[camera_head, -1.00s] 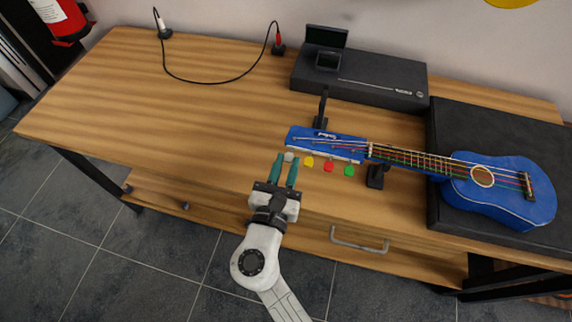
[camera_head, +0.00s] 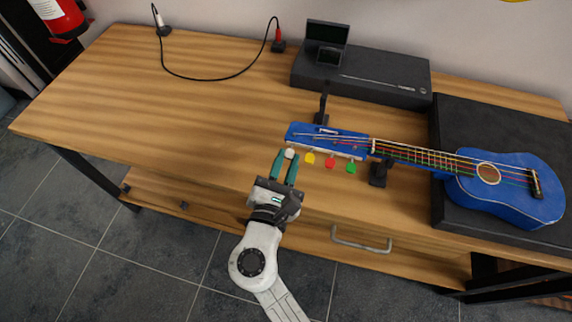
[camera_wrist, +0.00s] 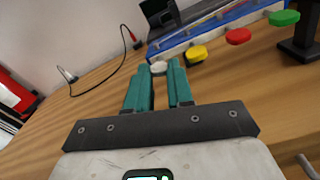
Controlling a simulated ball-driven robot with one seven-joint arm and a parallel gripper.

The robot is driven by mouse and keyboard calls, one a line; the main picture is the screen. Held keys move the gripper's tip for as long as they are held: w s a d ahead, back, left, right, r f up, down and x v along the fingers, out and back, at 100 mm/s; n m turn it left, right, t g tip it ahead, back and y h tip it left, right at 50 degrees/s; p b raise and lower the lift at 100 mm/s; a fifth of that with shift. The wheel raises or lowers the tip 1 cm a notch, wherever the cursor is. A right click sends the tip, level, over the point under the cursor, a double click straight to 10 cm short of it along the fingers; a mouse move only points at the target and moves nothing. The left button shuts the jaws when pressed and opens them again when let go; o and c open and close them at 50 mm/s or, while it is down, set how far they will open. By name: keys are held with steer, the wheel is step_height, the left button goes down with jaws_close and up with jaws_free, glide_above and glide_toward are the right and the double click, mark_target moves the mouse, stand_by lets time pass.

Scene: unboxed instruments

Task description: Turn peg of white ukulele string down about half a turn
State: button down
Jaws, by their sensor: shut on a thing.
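The blue ukulele (camera_head: 515,195) lies with its headstock (camera_head: 345,143) to the left, near the middle of the workbench. Four knobs stick out along the headstock's near edge. The white peg (camera_head: 291,152) is the leftmost and also shows in the wrist view (camera_wrist: 158,68). My gripper (camera_head: 287,156) reaches in from the front, its teal fingers shut on the white peg, one on each side. In the wrist view my gripper (camera_wrist: 163,72) hides part of the peg's sides. The peg's shaft and exact turn angle are hard to see.
The yellow (camera_head: 310,158), red (camera_head: 330,163) and green (camera_head: 351,168) pegs sit close to the right of my gripper. Black stands (camera_head: 379,172) rise by the neck and behind the headstock. A black case (camera_head: 365,75) lies behind. The bench's left side (camera_head: 130,110) is mostly clear.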

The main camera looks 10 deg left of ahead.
steer(key=m+b, duration=0.1)
steer(key=m, duration=0.1)
steer(key=m+b, duration=0.1)
steer(key=shift+f+m+b, duration=0.2)
steer(key=shift+m+b, duration=0.1)
steer(key=shift+m, duration=0.1)
steer(key=m+b, duration=0.3)
steer(key=m, duration=0.1)
steer(key=shift+m+b, duration=0.3)
steer(key=m+b, duration=0.3)
steer(key=shift+m, duration=0.3)
steer(key=m+b, duration=0.3)
steer(key=m, duration=0.1)
steer(key=shift+r+b, duration=0.1)
steer(key=shift+b, duration=0.25)
steer(key=m+b, duration=0.3)
steer(key=m, duration=0.2)
steer(key=shift+b, duration=0.3)
steer(key=m+b, duration=0.3)
steer(key=shift+m, duration=0.3)
steer(key=m+b, duration=0.3)
steer(key=m, duration=0.1)
steer(key=shift+r+m+b, duration=0.15)
steer(key=shift+m+b, duration=1.25)
steer(key=shift+m, duration=0.5)
steer(key=shift+r, duration=0.1)
